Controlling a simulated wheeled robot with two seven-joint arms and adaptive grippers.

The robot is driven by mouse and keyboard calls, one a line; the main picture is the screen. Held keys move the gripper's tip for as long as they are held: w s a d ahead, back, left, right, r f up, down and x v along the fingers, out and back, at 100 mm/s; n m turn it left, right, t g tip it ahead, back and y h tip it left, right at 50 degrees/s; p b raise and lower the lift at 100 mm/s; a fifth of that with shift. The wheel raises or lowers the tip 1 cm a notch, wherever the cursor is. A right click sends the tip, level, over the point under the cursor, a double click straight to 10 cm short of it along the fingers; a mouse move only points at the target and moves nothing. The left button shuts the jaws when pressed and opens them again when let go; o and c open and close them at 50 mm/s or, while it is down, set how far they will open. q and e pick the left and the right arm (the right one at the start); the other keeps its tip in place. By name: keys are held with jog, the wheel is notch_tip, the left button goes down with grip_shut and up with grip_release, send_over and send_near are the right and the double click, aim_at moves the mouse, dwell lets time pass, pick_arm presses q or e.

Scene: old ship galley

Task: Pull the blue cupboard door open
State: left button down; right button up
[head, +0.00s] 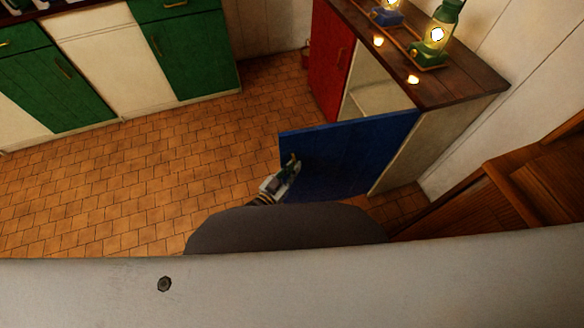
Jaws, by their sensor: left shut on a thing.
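The blue cupboard door (345,150) stands well open, swung out from the low cupboard at the right of the head view. Its brass handle (292,160) is near the door's free edge. My left gripper (289,170) is at that handle and shut on it, though the fingers are small and partly hard to make out. The pale inside of the cupboard (375,95) shows behind the open door. My right gripper is not in view.
A red door (330,60) beside the opening is shut. Lanterns (437,35) and lit candles stand on the wooden top (460,80). Wooden furniture (520,180) is at the right. The tiled floor (150,170) is clear, with green cupboards (190,55) behind.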

pick_arm(q)
jog(key=shift+s+d+r, duration=0.2)
jog(key=shift+s+d, duration=0.2)
jog(key=shift+d, duration=0.15)
jog(key=c, duration=1.5)
grip_release()
jog(key=shift+w+d, duration=0.1)
jog(key=shift+c, duration=0.2)
jog(key=v, duration=1.2)
jog(key=shift+a, duration=0.2)
jog(key=shift+f, duration=0.15)
